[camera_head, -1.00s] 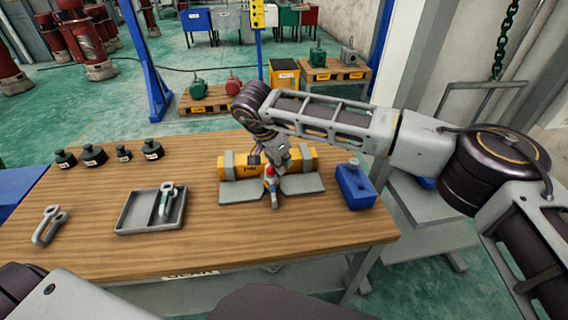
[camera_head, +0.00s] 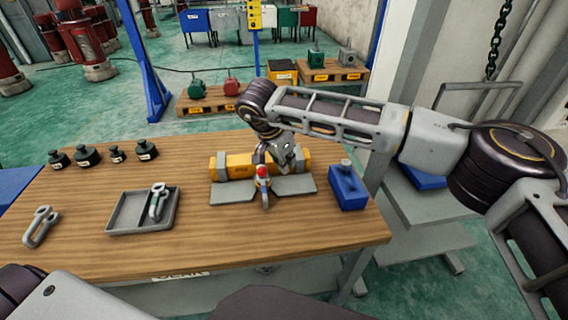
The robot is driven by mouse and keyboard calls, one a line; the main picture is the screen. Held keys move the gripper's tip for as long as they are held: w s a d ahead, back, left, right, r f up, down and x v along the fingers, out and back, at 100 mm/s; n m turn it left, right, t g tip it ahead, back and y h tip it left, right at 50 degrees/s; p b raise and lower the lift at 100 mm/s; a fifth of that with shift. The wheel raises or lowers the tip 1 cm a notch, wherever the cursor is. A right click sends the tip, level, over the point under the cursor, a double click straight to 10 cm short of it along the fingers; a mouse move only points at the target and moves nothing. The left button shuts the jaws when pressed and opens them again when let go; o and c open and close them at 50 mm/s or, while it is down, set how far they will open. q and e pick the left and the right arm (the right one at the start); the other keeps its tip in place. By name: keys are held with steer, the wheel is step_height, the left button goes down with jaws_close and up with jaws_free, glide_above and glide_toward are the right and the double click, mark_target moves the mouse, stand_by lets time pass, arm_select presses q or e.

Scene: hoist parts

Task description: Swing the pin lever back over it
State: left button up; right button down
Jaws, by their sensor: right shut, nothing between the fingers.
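The yellow block (camera_head: 234,167) of the hoist fixture lies on the wooden table between grey brackets, with grey plates (camera_head: 292,186) in front of it. The pin lever (camera_head: 264,184), a short upright piece with a red part near its top, stands at the front middle of the block. My right gripper (camera_head: 284,165) is shut and empty, just right of the lever and over the block's front. It hides part of the block; whether it touches the lever is unclear. My left gripper is out of view.
A blue block with a grey knob (camera_head: 346,189) stands right of the fixture. A grey tray (camera_head: 122,226) holding a shackle (camera_head: 157,203), another shackle (camera_head: 40,226) and several dark weights (camera_head: 88,155) are at left. The table front is clear.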

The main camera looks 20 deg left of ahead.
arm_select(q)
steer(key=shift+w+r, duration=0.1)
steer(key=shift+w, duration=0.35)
arm_select(e)
steer(key=a+r, duration=0.3)
steer(key=r, duration=0.6)
steer(key=shift+s+r, duration=0.25)
steer(key=shift+s, duration=0.15)
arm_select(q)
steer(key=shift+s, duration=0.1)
